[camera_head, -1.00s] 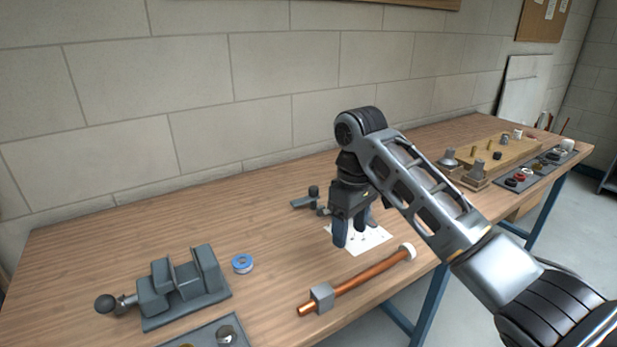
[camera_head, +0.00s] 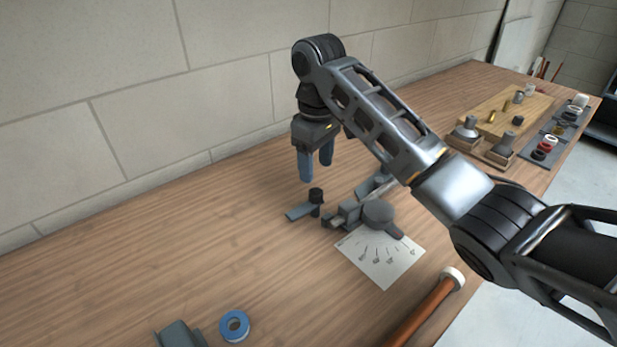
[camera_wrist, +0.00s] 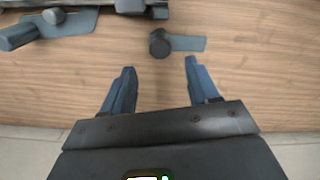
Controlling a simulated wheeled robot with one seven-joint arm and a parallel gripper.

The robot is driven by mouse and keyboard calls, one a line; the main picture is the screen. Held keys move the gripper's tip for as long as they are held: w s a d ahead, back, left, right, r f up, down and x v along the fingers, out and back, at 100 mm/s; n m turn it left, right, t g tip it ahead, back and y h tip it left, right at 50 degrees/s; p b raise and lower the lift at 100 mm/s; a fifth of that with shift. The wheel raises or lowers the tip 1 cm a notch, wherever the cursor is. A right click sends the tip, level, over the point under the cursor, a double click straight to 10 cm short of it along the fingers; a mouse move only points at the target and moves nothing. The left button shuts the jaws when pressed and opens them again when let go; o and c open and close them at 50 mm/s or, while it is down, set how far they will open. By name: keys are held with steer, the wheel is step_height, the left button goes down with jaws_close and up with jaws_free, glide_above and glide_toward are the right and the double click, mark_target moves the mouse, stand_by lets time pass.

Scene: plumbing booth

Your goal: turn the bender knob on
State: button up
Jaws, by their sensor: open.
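The bender (camera_head: 380,213) is a grey metal tool lying partly on a white marked sheet (camera_head: 385,262); part of it is hidden behind my arm. Beside its left end stands a short dark round knob (camera_head: 316,195) on a flat blue-grey plate (camera_head: 299,212). In the wrist view the knob (camera_wrist: 159,43) is ahead of the fingertips and near the middle between them, with its plate (camera_wrist: 188,43) to the right. The bender shows at the top left (camera_wrist: 75,22). My gripper (camera_head: 316,172) is open and empty above the table by the knob. Both fingers show in the wrist view (camera_wrist: 160,66).
A copper pipe (camera_head: 425,315) with a white end lies at the front. A blue tape roll (camera_head: 234,325) and a grey vise (camera_head: 180,335) are at the near left. A wooden board (camera_head: 497,120) with fittings is at the far right. A block wall (camera_head: 130,130) runs behind.

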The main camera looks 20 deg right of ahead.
mark_target(316, 191)
step_height(316, 191, down, 5)
steer(key=shift+f+b, duration=0.15)
steer(key=shift+b, duration=1.05)
steer(key=shift+f+p, duration=0.3)
steer(key=shift+f, duration=0.8)
jaws_close()
